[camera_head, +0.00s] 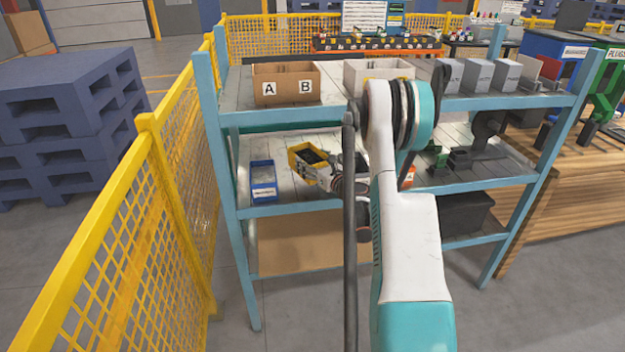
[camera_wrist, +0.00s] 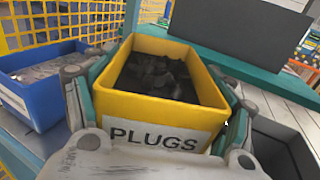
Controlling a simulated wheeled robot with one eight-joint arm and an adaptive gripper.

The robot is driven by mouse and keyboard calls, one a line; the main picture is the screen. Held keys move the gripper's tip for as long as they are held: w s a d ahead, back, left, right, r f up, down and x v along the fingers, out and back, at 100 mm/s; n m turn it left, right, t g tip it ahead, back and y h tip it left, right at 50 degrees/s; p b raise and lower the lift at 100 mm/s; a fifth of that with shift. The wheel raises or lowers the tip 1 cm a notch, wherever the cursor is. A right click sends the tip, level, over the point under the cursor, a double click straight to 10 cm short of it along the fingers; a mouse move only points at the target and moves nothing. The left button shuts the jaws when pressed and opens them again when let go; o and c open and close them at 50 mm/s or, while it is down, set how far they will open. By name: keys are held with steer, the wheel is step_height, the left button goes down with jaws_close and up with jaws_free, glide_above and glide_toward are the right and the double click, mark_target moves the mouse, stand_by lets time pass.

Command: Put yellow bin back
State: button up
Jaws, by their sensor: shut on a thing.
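The yellow bin (camera_wrist: 213,118) is labelled PLUGS and is filled with dark pieces. In the wrist view my gripper (camera_wrist: 160,112) has one finger on each side of the bin and is shut on it. In the head view the yellow bin (camera_head: 295,160) is at the middle shelf of the blue rack, right of a blue bin (camera_head: 264,194). My gripper (camera_head: 318,178) reaches it from the right, partly hidden by my arm. I cannot tell whether the bin touches the shelf.
The blue bin (camera_wrist: 45,100) stands close on the left. A dark grey bin (camera_wrist: 268,150) is close on the right. The upper shelf holds a cardboard box marked A and B (camera_head: 286,88). Blue rack posts (camera_head: 222,180) and yellow fencing (camera_head: 130,230) stand at the left.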

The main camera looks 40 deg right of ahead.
steer(key=shift+f+b, duration=0.9)
steer(key=shift+f, duration=1.8)
steer(key=shift+r, duration=0.1)
steer(key=o, duration=1.4)
steer(key=shift+o, duration=0.2)
